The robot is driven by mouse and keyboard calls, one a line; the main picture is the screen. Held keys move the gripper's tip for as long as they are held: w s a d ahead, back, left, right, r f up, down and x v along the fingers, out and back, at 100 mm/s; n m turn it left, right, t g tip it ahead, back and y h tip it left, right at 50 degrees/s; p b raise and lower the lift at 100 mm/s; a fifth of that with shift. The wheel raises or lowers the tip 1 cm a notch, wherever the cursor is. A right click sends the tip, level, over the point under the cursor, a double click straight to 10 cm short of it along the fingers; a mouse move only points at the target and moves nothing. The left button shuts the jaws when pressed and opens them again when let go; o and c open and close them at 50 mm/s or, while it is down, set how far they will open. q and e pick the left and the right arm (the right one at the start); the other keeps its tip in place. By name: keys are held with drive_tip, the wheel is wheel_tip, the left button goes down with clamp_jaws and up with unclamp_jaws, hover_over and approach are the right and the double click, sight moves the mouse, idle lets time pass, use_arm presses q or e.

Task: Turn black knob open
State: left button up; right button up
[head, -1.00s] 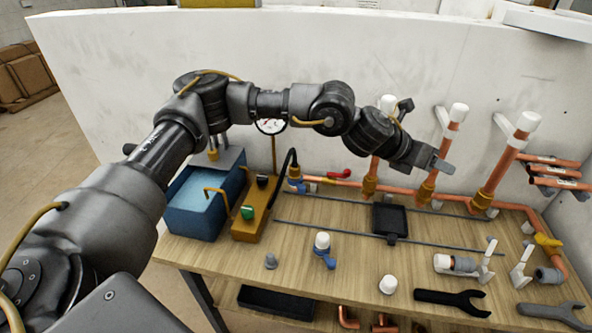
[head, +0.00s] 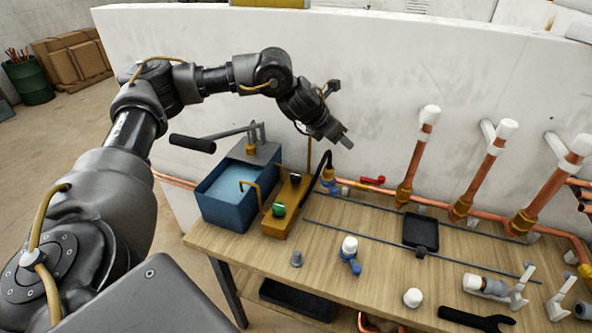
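The black knob (head: 296,180) is a small dark cap on the far end of the brass-coloured block (head: 270,227). A green knob (head: 279,209) sits nearer on the same block. The block stands on the workbench beside a blue water tank (head: 228,205). My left arm reaches in from the left and over the tank. My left gripper (head: 344,139) is in the air above and to the right of the black knob, apart from it. Its fingers are seen edge-on, so their opening cannot be made out. My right gripper is not in view.
A black hose (head: 321,164) rises just right of the block. A pump handle (head: 193,143) sticks out left above the tank. Copper pipes (head: 418,150) with white caps stand along the white wall (head: 400,80). Loose fittings and a black tray (head: 421,231) lie on the bench.

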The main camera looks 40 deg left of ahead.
sight(295, 175)
use_arm(q)
drive_tip(key=s+a+f+n+g+y+p, duration=0.1)
drive_tip(key=s+a+f+n+g, duration=0.1)
drive_tip(key=s+a+f, duration=0.3)
drive_tip(key=s+a+f+n+g+y, duration=0.1)
drive_tip(key=s+a+f+n+g, duration=0.1)
drive_tip(key=s+a, duration=0.35)
drive_tip(key=x, duration=0.4)
drive_tip(key=w+a+p+x, duration=0.1)
drive_tip(key=x, duration=0.2)
drive_tip(key=w+p+x, duration=0.1)
drive_tip(key=x, duration=0.3)
drive_tip(key=shift+w+a+r, duration=0.1)
drive_tip(key=shift+w+a, duration=0.1)
drive_tip(key=shift+a, duration=0.1)
drive_tip(key=c, duration=0.9)
drive_tip(key=shift+c, duration=0.5)
